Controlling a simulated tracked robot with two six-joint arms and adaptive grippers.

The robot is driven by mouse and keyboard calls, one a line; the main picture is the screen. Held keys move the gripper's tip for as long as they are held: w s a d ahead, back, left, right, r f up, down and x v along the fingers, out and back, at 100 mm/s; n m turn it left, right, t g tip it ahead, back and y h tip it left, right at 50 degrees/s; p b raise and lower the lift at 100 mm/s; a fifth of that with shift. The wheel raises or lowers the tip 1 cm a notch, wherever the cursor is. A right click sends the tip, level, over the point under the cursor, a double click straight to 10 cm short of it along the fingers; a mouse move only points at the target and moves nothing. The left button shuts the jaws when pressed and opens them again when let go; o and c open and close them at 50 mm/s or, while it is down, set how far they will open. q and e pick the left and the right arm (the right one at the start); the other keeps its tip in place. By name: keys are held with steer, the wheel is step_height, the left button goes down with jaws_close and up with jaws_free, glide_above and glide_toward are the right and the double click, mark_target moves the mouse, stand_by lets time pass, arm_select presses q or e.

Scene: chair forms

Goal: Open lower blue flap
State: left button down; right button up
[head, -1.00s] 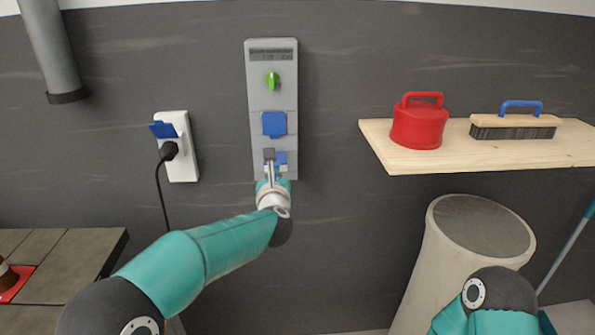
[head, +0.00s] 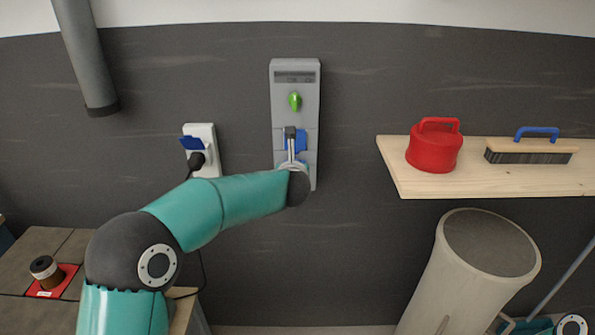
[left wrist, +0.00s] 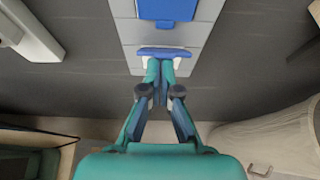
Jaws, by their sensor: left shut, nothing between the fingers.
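A tall grey panel (head: 294,75) on the dark wall carries a green knob (head: 295,101) and two blue flaps. The upper blue flap (head: 301,140) is partly covered by my left gripper in the head view; its lower part also shows in the left wrist view (left wrist: 167,10). The lower blue flap (left wrist: 165,52) shows there as a thin strip, nearly edge-on, seemingly tilted out from the panel, between white side pieces. In the head view my gripper and wrist hide it. My left gripper (left wrist: 160,72) is shut and empty, fingertips at the flap's lower edge; contact is unclear.
A white socket (head: 203,139) with a raised blue cover and a plugged black cable is left of the panel. A wooden shelf (head: 450,183) at right holds a red can (head: 435,148) and a brush (head: 530,152). A large pale cylinder (head: 465,280) stands below.

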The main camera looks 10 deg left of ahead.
arm_select(q)
steer(key=shift+w+r, duration=0.15)
steer(key=shift+r, duration=0.2)
stand_by(0.5)
